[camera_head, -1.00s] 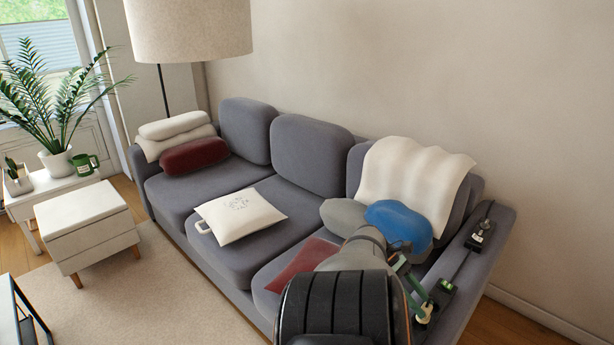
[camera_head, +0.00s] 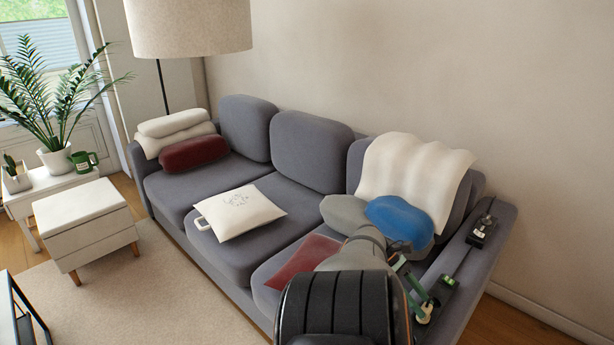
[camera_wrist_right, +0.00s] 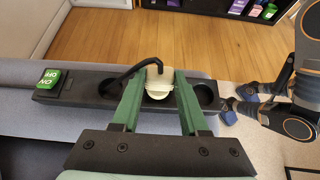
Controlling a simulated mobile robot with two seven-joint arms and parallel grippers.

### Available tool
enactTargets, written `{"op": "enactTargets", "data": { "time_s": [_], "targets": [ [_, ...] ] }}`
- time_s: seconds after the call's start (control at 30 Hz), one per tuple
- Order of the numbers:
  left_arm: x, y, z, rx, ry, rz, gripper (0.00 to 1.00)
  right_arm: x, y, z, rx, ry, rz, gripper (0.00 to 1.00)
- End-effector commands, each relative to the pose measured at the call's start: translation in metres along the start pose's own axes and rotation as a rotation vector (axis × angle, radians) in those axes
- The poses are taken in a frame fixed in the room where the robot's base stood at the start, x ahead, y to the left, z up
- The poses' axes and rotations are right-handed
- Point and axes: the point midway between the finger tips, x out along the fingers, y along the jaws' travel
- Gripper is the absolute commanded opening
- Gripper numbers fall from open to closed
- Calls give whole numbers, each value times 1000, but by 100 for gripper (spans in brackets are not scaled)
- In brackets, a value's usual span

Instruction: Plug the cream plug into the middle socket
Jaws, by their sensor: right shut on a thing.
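The cream plug (camera_wrist_right: 160,82) with its black cord is between the green fingers of my right gripper (camera_wrist_right: 158,77), which is shut on it. In the wrist view the plug is at the middle socket of the black power strip (camera_wrist_right: 82,91); I cannot tell how deep it sits. An open round socket (camera_wrist_right: 110,89) lies on its left and another (camera_wrist_right: 205,94) on its right. In the head view my right gripper (camera_head: 414,297) and the cream plug (camera_head: 425,313) are over the sofa's right armrest, partly hidden by my arm.
The strip has a green switch (camera_wrist_right: 48,78) at one end. It lies on the grey sofa armrest (camera_head: 497,255). A black box (camera_head: 483,231) with a cable sits farther back on the armrest. A blue cushion (camera_head: 400,219) and a white throw (camera_head: 414,175) are close by.

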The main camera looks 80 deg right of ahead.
Motion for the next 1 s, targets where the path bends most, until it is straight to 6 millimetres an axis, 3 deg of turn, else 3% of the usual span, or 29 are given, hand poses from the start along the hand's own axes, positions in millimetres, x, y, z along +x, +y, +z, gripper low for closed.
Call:
{"op": "enactTargets", "data": {
  "time_s": [0.83, 0.87, 1.0],
  "targets": [
    [13, -1, 14, 0, 1, 1, 50, 11, 0, -17, 0, 0, 0, 0],
    [12, -1, 13, 0, 1, 1, 50, 10, 0, -16, 0, 0, 0, 47],
    [12, -1, 13, 0, 1, 1, 50, 10, 0, -15, 0, 0, 0, 63]
  ]
}}
